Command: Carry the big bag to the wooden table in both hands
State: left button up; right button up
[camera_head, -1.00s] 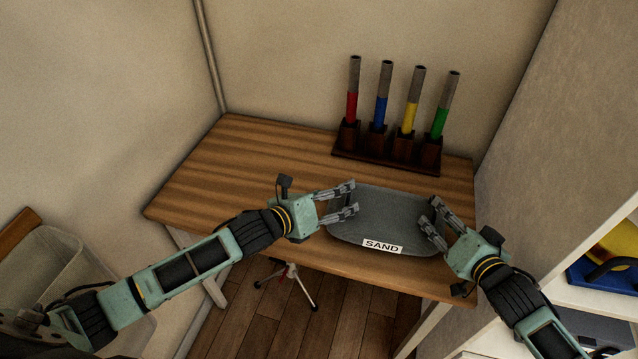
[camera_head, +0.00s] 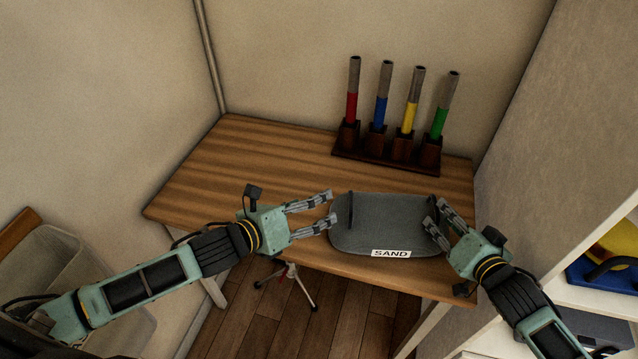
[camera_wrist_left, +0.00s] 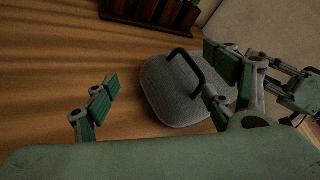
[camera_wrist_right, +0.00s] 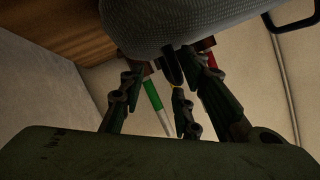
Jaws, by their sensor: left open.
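The big bag (camera_head: 385,225) is grey, with a white "SAND" label, and lies flat on the wooden table (camera_head: 230,160) near its front edge. It has a dark handle at each end. The left handle (camera_head: 350,209) stands free; in the left wrist view the bag (camera_wrist_left: 175,95) and this handle (camera_wrist_left: 187,60) show clearly. My left gripper (camera_head: 331,207) is open and empty, just left of the bag. My right gripper (camera_head: 431,216) is at the bag's right end, by the right handle (camera_head: 434,199). Its fingers partly hide that handle, and its grip on it is unclear.
A dark rack (camera_head: 388,160) with red, blue, yellow and green tubes stands at the back of the table. The table's left part is clear. A white shelf (camera_head: 590,295) is on the right and a pale bin (camera_head: 55,265) on the left.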

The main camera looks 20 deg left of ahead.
jog(key=o, duration=0.7)
notch_tip(320, 180, up, 10)
dwell(0.4)
